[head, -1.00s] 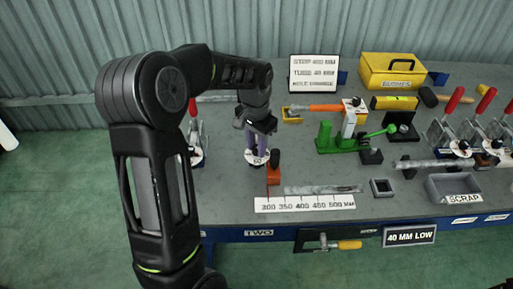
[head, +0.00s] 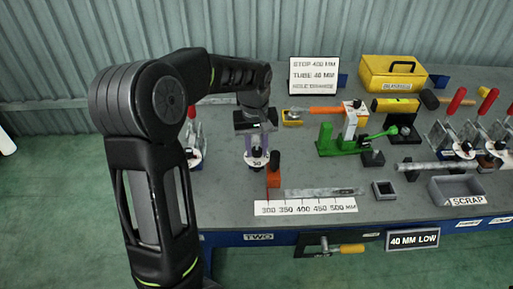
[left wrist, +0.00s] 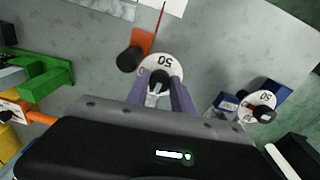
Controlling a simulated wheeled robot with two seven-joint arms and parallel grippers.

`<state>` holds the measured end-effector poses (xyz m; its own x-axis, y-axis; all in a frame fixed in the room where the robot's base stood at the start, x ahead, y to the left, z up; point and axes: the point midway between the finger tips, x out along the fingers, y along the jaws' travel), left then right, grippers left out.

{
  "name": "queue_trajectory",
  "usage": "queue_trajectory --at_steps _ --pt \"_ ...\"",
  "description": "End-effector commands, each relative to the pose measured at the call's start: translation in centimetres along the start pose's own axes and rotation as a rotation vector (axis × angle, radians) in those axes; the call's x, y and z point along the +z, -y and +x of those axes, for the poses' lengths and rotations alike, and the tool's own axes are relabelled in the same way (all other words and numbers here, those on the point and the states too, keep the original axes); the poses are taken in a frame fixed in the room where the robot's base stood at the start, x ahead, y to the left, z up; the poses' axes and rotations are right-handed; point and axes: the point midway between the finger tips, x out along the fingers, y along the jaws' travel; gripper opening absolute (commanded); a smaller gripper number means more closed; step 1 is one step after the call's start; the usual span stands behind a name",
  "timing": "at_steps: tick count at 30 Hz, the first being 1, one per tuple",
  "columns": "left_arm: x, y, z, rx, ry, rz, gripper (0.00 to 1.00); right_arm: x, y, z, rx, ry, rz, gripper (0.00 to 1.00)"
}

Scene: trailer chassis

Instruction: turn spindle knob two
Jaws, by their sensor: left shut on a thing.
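The spindle knob (left wrist: 158,78) is a dark cap in the middle of a white round dial with black numbers. The dial (left wrist: 164,62) also shows on the bench behind the TWO label in the head view (head: 258,167). My left gripper (head: 255,152) points down over the dial with its purple fingers. In the left wrist view its fingertips (left wrist: 157,88) are shut on the knob, one on each side, and partly hide it. A "50" on the dial appears upside down there. My right gripper is in neither view.
An orange block (head: 273,177) with a black knob stands just in front of the dial. A ruler strip (head: 305,206) lies at the front. A second white dial (left wrist: 262,103) with clamps is to the left in the head view. A green tool (head: 340,146) stands to the right.

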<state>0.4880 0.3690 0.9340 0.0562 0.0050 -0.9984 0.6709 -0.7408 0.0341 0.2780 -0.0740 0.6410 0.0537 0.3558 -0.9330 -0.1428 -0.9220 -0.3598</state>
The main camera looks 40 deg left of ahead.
Motion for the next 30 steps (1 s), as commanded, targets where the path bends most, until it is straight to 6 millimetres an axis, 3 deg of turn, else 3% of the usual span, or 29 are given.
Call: queue_trajectory --at_steps 20,21,28,30 --pt "-0.02 -0.06 -0.05 0.002 -0.004 -0.085 0.00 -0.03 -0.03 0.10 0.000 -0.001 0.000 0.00" --pt "-0.02 -0.06 -0.05 0.002 -0.004 -0.085 0.31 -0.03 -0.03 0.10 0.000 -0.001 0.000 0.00" --pt "-0.01 -0.04 -0.03 0.002 -0.003 -0.084 0.50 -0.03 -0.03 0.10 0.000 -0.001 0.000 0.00" --pt "0.00 -0.04 -0.03 0.001 -0.003 -0.084 0.50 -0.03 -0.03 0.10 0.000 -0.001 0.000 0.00"
